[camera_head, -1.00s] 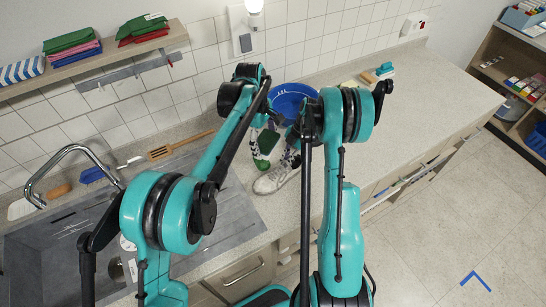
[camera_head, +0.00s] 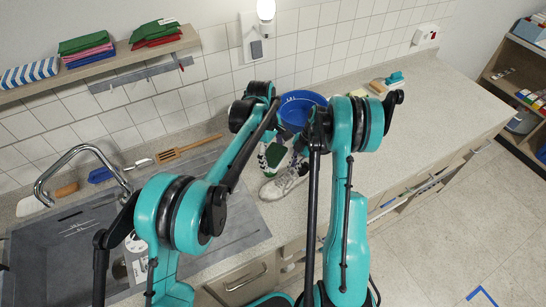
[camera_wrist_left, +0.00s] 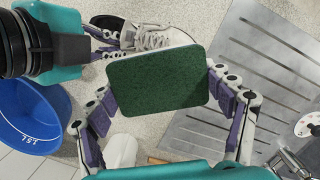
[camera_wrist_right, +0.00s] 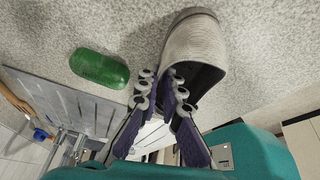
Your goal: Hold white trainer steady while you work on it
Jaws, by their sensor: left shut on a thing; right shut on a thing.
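The white trainer (camera_head: 287,183) stands on the counter in front of the blue bucket; it also shows in the left wrist view (camera_wrist_left: 150,37). My right gripper (camera_wrist_right: 162,80) is shut on the trainer near its dark opening, seen in the right wrist view (camera_wrist_right: 193,42). My left gripper (camera_wrist_left: 160,80) is shut on a dark green pad (camera_wrist_left: 158,82), its fingers at either side. The pad hides part of the trainer in the left wrist view. A green rounded bar (camera_wrist_right: 99,67) shows beside the trainer in the right wrist view.
The blue bucket (camera_head: 300,105) stands close behind both grippers. The grey sink (camera_head: 75,235) with its tap lies to the left, a wooden spatula (camera_head: 185,149) behind it. A brush (camera_head: 393,79) is at the back right. The counter to the right is mostly clear.

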